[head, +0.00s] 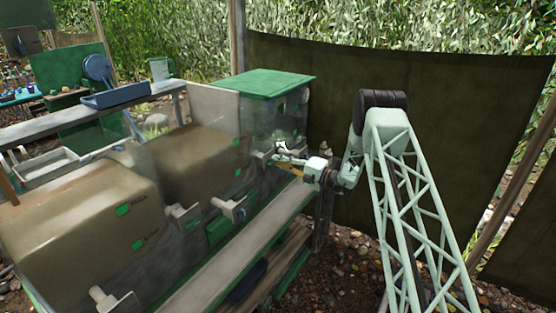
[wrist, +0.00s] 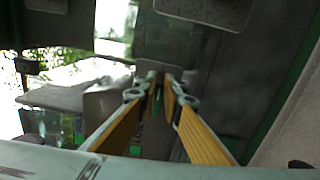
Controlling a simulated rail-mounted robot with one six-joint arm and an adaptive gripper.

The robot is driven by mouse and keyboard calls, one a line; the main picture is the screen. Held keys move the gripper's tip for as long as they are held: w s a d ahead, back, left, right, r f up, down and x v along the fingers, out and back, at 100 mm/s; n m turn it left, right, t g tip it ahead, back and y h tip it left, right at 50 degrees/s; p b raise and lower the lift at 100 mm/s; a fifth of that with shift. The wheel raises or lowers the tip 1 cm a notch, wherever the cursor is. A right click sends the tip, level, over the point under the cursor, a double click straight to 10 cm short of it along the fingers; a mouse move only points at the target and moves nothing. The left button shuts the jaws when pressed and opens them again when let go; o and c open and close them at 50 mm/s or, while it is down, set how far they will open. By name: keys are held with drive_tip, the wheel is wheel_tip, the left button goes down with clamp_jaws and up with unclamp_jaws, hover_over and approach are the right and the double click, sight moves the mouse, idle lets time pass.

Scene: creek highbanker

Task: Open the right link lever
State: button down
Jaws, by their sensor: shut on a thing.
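My gripper (head: 281,157) is at the right end of the machine, against the box under the green lid. In the wrist view its two yellow-sided fingers (wrist: 161,82) run forward and nearly meet at the tips. They are closed on a narrow grey piece, which looks like the right link lever; the fingers hide most of it. I cannot tell its angle. A pale lever-like block (head: 229,208) and another pale block (head: 184,216) stick out of the machine's front further left, apart from my gripper.
The green lid (head: 262,84) tops the right box. A long grey ledge (head: 225,262) runs along the machine's front below. A dark cloth screen (head: 440,110) stands behind. A blue tray (head: 116,95) lies on the back rail. Stony ground is open at the right.

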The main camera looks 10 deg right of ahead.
drive_tip(key=shift+s+a+f+m, duration=0.3)
drive_tip(key=shift+f+m, duration=0.2)
drive_tip(key=shift+f, duration=0.1)
drive_tip(key=c, duration=2.8)
unclamp_jaws()
drive_tip(key=shift+r, duration=0.1)
drive_tip(key=shift+o, duration=0.6)
drive_tip(key=shift+w+a+r, duration=0.1)
drive_tip(key=shift+r, duration=0.05)
drive_tip(key=shift+d+r, duration=0.15)
drive_tip(key=shift+d, duration=0.15)
drive_tip(key=v, duration=1.1)
drive_tip(key=shift+s+d, duration=0.2)
drive_tip(key=shift+s, duration=0.1)
drive_tip(key=shift+o, duration=0.7)
